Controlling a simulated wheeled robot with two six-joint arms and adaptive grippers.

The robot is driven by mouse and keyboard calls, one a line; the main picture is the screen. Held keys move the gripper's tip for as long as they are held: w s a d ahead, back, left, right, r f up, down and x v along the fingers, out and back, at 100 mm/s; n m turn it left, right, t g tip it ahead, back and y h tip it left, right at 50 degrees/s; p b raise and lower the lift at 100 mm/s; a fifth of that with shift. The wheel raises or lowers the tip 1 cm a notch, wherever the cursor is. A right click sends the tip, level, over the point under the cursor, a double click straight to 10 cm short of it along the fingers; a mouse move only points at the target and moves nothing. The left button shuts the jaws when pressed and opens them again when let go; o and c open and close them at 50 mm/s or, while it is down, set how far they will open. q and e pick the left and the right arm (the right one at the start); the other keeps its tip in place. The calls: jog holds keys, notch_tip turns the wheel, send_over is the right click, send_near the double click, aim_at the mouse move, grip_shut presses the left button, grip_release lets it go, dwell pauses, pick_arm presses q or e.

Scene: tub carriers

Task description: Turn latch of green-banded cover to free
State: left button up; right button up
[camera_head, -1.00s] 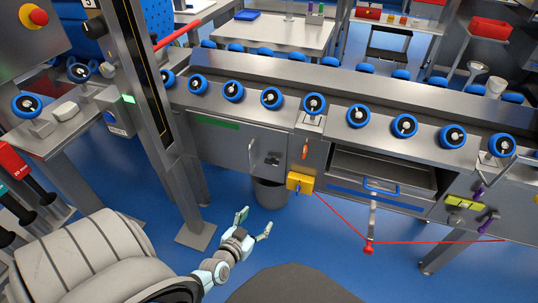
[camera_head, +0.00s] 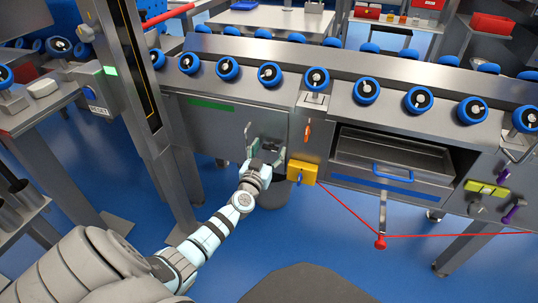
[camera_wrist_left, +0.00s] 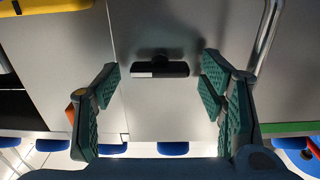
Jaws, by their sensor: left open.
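The green-banded cover (camera_head: 195,125) is a grey panel at centre left in the head view, with a green strip (camera_head: 212,104) along its top. It also shows in the wrist view with its green band (camera_wrist_left: 287,128) at lower right. The latch is a black bar with a white mark (camera_wrist_left: 158,69), lying crosswise in the wrist view. My left gripper (camera_head: 265,146) is at the cover's right end, its fingers open on either side of the latch. In the wrist view the open left gripper (camera_wrist_left: 161,72) shows gaps between both fingers and the bar. My right gripper is not visible.
A bar handle (camera_wrist_left: 267,35) stands beside the latch, close to one finger. A yellow box (camera_head: 302,172) with a red cord is just right of my gripper. An open drawer bay with a blue handle (camera_head: 393,174) is farther right. A grey bin (camera_head: 272,192) stands below.

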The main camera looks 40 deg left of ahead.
pick_arm(q)
jog(key=shift+w, duration=0.1)
jog(key=c, duration=1.2)
jog(key=shift+o, duration=0.2)
